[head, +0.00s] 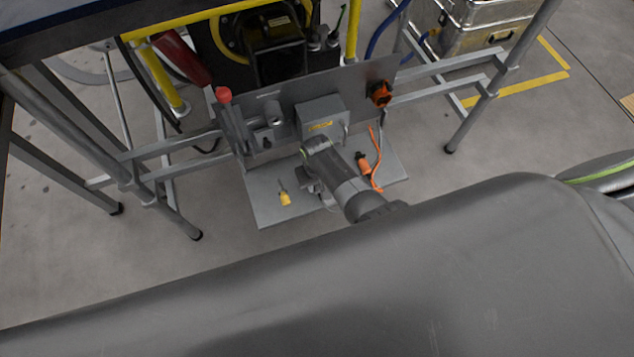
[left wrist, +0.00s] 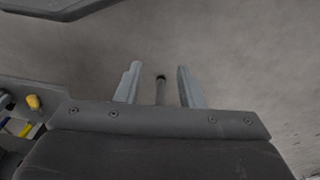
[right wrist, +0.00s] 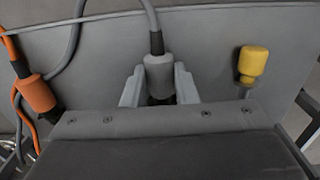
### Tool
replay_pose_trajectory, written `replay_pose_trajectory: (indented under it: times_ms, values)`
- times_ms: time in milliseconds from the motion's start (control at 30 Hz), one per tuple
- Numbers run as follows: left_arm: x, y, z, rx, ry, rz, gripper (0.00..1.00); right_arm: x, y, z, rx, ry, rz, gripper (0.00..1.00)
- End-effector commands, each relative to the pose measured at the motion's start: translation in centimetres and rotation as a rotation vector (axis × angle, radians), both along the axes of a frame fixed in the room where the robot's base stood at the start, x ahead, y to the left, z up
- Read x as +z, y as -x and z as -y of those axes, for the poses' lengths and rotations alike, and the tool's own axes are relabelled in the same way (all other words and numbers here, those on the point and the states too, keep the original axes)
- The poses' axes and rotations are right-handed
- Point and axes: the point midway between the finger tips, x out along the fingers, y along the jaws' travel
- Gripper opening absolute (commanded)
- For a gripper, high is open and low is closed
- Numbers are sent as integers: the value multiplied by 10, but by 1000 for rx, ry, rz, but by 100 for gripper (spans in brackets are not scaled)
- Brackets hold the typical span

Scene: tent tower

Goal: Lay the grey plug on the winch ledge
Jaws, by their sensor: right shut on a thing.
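In the right wrist view, my right gripper (right wrist: 158,88) is shut on the grey plug (right wrist: 158,72), a thick grey cylinder with a dark collar and a grey cable leading away from it. The pale grey winch ledge (right wrist: 205,45) spreads beneath the plug; whether the two touch, I cannot tell. In the head view, the ledge (head: 262,208) is a flat plate below the winch panel. My right gripper (head: 309,184) is over its middle, and my wrist mostly hides the plug there.
An orange plug (head: 364,163) with an orange cable lies right of my right gripper, and a yellow-capped piece (head: 285,198) lies left. A grey box (head: 320,115) stands on the upright panel behind. A red knob (head: 223,95) rises at the ledge's left. Frame legs flank the ledge.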

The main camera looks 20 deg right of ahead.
Motion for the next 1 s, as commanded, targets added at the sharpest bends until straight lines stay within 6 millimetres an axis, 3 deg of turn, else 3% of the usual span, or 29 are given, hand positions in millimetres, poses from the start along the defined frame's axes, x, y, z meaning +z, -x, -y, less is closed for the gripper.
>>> replay_pose_trajectory:
  times_ms: [33,67,267,633,733,900,1000]
  values:
    - [-1,0,0,0,0,0,35,-1,0,0,0,0,1,0]
    - [-1,0,0,0,0,0,35,-1,0,0,0,0,1,27]
    - [0,0,0,0,0,0,35,-1,0,0,0,0,1,52]
    - [0,-1,1,0,6,3,35,-1,0,0,0,0,0,52]
    - [16,-3,1,1,8,30,35,6,0,0,0,-1,2,52]
    - [1,8,-3,-1,-17,-52,35,37,0,0,-1,-1,3,52]
    - [-16,8,-6,-3,-26,-48,35,42,0,0,0,-1,2,52]
